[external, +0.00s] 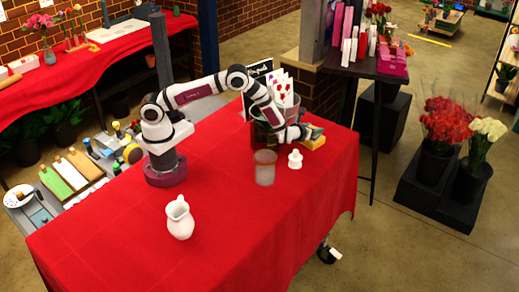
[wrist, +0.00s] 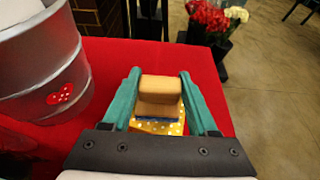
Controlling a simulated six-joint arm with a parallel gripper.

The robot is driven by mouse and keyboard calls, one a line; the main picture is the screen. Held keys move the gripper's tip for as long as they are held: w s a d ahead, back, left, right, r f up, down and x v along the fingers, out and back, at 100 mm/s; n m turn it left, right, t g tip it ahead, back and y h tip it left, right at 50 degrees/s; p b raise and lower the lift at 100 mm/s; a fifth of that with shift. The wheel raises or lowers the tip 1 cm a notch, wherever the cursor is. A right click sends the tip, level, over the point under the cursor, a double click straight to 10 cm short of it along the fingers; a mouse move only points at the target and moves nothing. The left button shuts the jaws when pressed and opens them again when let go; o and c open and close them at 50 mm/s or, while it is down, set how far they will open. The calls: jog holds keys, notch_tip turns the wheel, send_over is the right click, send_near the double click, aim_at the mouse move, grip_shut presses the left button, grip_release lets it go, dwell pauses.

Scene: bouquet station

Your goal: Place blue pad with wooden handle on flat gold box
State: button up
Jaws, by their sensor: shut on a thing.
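The pad has a light wooden handle (wrist: 160,88) and a blue base (wrist: 157,112), and in the wrist view it is between my teal fingers. My gripper (wrist: 160,76) is shut on the wooden handle. The flat gold box (wrist: 150,127) with pale dots shows just below the blue base. The pad is over or on the box; I cannot tell whether they touch. In the external view my gripper (external: 309,132) is at the far right part of the red table, with the gold box (external: 314,143) beside it, and the pad is small there.
A metal bucket (wrist: 45,65) with a red heart stands close left of my gripper in the wrist view. A glass (external: 265,168) and a small white bottle (external: 295,159) stand nearby. A white pitcher (external: 180,218) stands at the front. The red table's (external: 270,235) front right is clear.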

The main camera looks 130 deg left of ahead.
jog(key=o, duration=1.4)
jog(key=shift+c, duration=0.2)
jog(key=shift+r, duration=0.15)
jog(key=v, duration=1.2)
jog(key=shift+d, duration=0.1)
